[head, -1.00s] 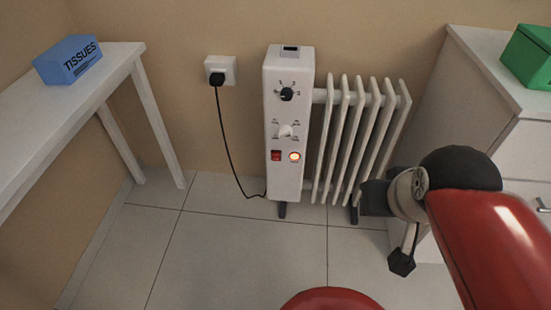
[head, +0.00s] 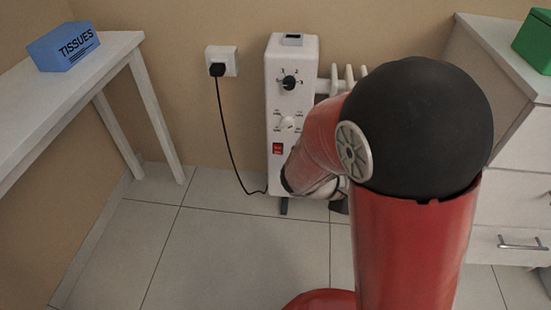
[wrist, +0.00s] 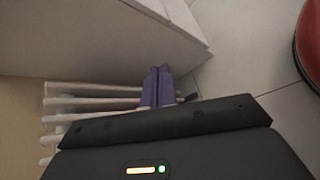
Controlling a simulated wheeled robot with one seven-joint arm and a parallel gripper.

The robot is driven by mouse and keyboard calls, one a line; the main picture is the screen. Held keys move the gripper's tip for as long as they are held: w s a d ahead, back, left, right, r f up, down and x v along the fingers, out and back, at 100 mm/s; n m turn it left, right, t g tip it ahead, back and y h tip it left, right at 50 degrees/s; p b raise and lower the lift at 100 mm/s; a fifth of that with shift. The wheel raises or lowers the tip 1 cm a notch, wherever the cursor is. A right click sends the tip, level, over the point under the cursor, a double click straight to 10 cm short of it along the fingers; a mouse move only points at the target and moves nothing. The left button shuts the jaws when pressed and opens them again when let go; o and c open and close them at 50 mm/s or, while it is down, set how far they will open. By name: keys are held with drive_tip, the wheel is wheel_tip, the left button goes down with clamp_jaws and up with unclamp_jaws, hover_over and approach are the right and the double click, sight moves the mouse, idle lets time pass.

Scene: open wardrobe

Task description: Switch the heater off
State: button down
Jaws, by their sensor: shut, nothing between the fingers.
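The heater (head: 292,103) is a white oil radiator standing against the back wall. Its front panel has a black dial (head: 289,82), a white knob (head: 287,123) below it and a red switch (head: 277,148) lower left. My arm covers the panel's lower right, including the lamp's place, and most of the fins. My gripper is hidden behind my arm in the head view. In the wrist view its purple fingers (wrist: 155,87) are together and empty, in front of the heater's white fins (wrist: 95,103). I cannot tell whether they touch the heater.
A black plug (head: 217,69) sits in the wall socket (head: 233,58), its cord running to the heater. A white table (head: 115,50) with a blue tissue box (head: 63,47) stands left. A white drawer cabinet (head: 515,145) stands right. The tiled floor (head: 230,250) in front is clear.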

sight(277, 148)
drive_tip(key=w+a+f+n+t+y+b, duration=0.1)
drive_tip(key=w+a+f+n+t+y, duration=0.2)
drive_tip(key=a+f+n+t, duration=0.2)
drive_tip(key=w+a+f+n+t+y+b, duration=0.1)
drive_tip(key=a+f+n+t+y, duration=0.3)
drive_tip(key=a+n, duration=0.7)
drive_tip(key=w+a+f+n+t+y+b, duration=0.1)
drive_tip(key=w+a+f+n+t+y, duration=0.3)
drive_tip(key=a+f+n+t, duration=0.2)
drive_tip(key=a+n+t, duration=0.1)
drive_tip(key=a, duration=0.1)
drive_tip(key=shift+w+a+n, duration=0.3)
drive_tip(key=shift+a+n, duration=0.1)
drive_tip(key=w, duration=0.4)
drive_tip(key=w+r+b, duration=0.1)
drive_tip(key=w, duration=0.8)
drive_tip(key=shift+w+d+r, duration=0.25)
drive_tip(key=shift+w+r, duration=0.15)
